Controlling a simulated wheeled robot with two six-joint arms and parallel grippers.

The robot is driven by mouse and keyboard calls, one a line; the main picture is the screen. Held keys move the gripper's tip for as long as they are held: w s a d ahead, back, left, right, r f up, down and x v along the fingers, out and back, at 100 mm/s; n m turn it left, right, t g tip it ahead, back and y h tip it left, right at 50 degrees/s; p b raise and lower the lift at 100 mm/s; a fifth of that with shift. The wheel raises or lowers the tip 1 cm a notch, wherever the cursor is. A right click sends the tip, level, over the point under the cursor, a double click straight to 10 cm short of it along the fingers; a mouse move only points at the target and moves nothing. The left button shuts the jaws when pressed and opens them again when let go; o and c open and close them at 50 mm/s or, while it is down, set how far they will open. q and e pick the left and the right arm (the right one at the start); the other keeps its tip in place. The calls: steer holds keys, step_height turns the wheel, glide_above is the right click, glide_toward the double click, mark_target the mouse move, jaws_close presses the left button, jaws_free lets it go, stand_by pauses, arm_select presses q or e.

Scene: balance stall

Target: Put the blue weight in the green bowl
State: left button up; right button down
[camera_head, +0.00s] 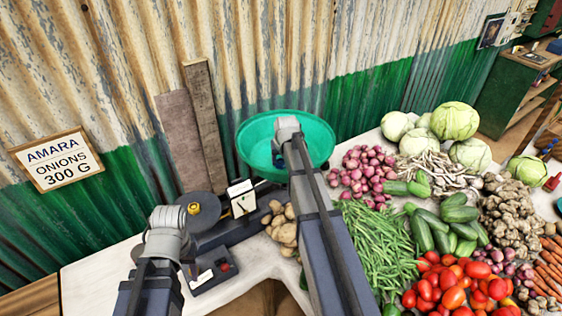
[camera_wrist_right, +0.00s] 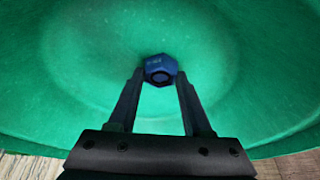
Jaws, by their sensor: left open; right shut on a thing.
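The green bowl (camera_head: 318,140) stands at the back of the table by the corrugated wall, and its inside fills most of the right wrist view (camera_wrist_right: 70,60). My right gripper (camera_head: 287,128) is over the bowl. In the right wrist view its fingers are shut on the blue weight (camera_wrist_right: 160,69), a small hexagonal piece held at the fingertips against the green inside. I cannot tell whether the weight touches the bowl. In the head view the weight is hidden by my gripper. My left gripper (camera_head: 168,222) is open at the left, in front of the balance.
A balance (camera_head: 215,232) with a brass-coloured disc (camera_head: 202,210) and a white dial (camera_head: 242,197) stands left of the bowl. Potatoes (camera_head: 285,232), red onions (camera_head: 366,172), green beans (camera_head: 375,245) and tomatoes (camera_head: 450,285) crowd the right. An onions sign (camera_head: 58,160) hangs at left.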

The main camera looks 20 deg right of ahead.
steer(key=shift+c, duration=1.6)
jaws_free()
steer(key=shift+r, duration=0.1)
steer(key=p+v, duration=1.1)
steer(key=v, duration=0.1)
